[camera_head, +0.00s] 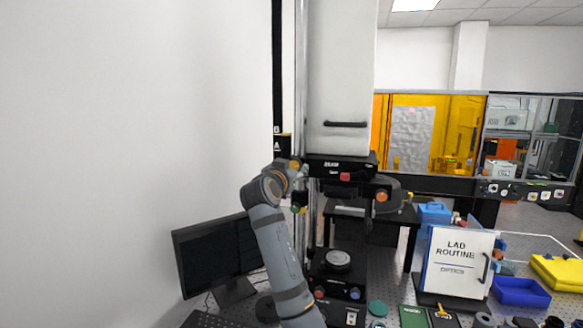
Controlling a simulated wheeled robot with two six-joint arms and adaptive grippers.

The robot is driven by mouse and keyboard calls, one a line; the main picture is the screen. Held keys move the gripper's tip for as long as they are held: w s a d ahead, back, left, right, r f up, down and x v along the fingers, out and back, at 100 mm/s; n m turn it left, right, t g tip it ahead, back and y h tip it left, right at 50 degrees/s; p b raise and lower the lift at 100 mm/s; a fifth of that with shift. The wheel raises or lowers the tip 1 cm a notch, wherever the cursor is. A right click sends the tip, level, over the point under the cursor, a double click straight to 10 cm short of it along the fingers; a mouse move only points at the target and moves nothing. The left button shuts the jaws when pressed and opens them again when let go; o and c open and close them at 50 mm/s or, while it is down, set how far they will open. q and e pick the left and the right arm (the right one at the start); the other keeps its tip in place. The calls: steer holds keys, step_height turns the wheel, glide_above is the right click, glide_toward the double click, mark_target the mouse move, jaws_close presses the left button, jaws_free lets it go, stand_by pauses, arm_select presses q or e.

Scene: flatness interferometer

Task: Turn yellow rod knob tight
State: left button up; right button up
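The tall flatness interferometer (341,75) stands in the middle, with a white upper housing, a black middle section and vertical rods on its left side. My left gripper is not in view.
A black monitor (215,254) stands left of my arm. A round dark stage (338,261) is on the instrument's base. A white "LAB ROUTINE" sign (457,262), a blue bin (520,292) and a yellow case (559,272) stand to the right. Open space lies left of the rods.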

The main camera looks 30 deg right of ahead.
steer(key=c, duration=0.9)
steer(key=shift+n, duration=0.3)
steer(key=n+b, duration=0.1)
steer(key=n, duration=0.6)
steer(key=shift+n, duration=0.3)
steer(key=n, duration=0.4)
steer(key=shift+p, duration=0.35)
steer(key=shift+f+n, duration=0.1)
steer(key=shift+n, duration=2.3)
